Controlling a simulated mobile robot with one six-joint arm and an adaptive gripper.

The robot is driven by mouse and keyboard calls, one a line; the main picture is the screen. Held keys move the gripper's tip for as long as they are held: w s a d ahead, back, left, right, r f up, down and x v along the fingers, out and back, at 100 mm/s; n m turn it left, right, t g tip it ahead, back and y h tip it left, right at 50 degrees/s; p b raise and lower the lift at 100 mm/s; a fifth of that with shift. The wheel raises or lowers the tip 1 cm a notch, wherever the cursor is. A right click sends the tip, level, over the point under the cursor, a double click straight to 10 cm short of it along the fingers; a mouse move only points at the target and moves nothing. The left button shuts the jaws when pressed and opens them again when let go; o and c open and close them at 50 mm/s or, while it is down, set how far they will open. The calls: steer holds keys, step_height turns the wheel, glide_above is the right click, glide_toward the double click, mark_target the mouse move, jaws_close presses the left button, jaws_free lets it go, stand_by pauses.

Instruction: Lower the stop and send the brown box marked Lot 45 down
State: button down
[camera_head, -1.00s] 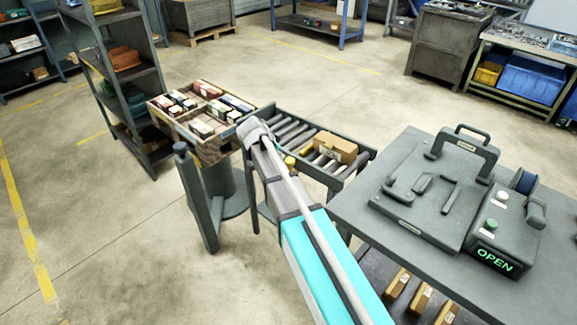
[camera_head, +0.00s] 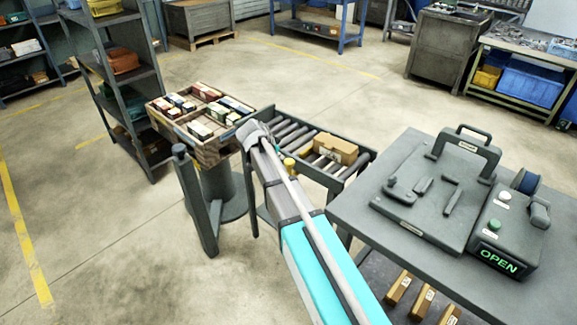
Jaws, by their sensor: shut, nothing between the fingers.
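A brown box (camera_head: 335,149) with a small pale label sits on the grey roller conveyor (camera_head: 364,160), toward its right end. The label is too small to read. Yellow-topped parts (camera_head: 289,164) show at the conveyor's near side, beside my arm; I cannot tell whether one is the stop. My teal and grey arm reaches from the bottom up to the conveyor's left end. My gripper (camera_head: 253,133) is at its far tip, left of the brown box and apart from it. Its fingers are too small to make out, and it shows nothing held. My arm covers part of the rollers.
A divided wooden crate (camera_head: 210,150) of small boxes stands left of the conveyor on a round pedestal. A dark post (camera_head: 197,200) stands before it. On the right, a grey table (camera_head: 360,215) bears a plate with handles and a console reading OPEN (camera_head: 499,261). Open floor lies left.

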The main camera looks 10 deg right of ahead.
mark_target(288, 162)
steer(key=shift+b+x, duration=1.7)
steer(key=shift+x, duration=0.75)
